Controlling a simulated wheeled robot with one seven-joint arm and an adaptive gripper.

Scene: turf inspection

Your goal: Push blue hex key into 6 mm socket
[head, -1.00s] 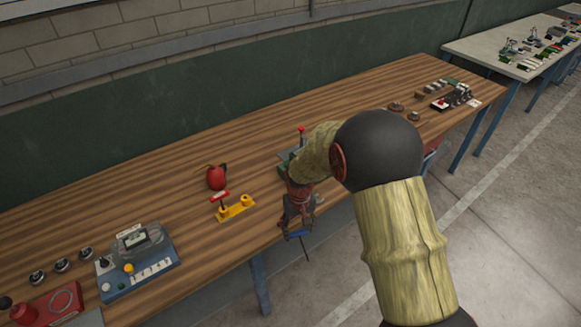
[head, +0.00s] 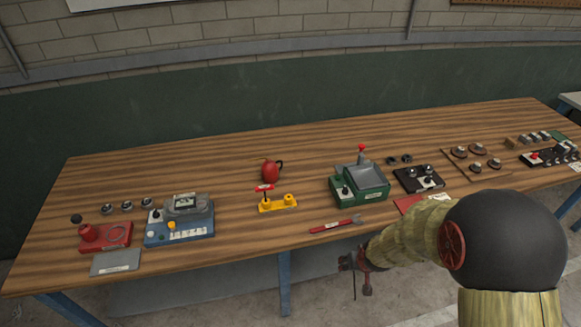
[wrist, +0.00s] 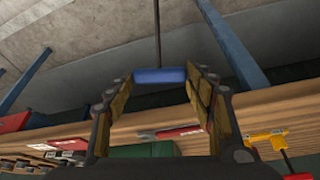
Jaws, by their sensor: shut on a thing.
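The blue hex key (wrist: 160,76) is held crosswise by its blue handle between the finger pads in the wrist view. Its thin dark shaft runs straight away from the handle, and in the head view it hangs downward below the fingers. My gripper (head: 354,262) is shut on it, in front of the table's front edge and apart from the tabletop. No socket can be read as 6 mm; the labels are too small. A yellow holder (head: 278,204) with a red-handled piece on its left post stands on the table, left of my gripper; it also shows in the wrist view (wrist: 265,141).
The wooden table (head: 235,250) carries a green box (head: 372,190), a red wrench (head: 335,225), a red kettle-like object (head: 271,171), a blue device (head: 180,237) and a black panel (head: 418,180). Blue table legs (head: 285,285) stand below. The front strip between the blue device and wrench is clear.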

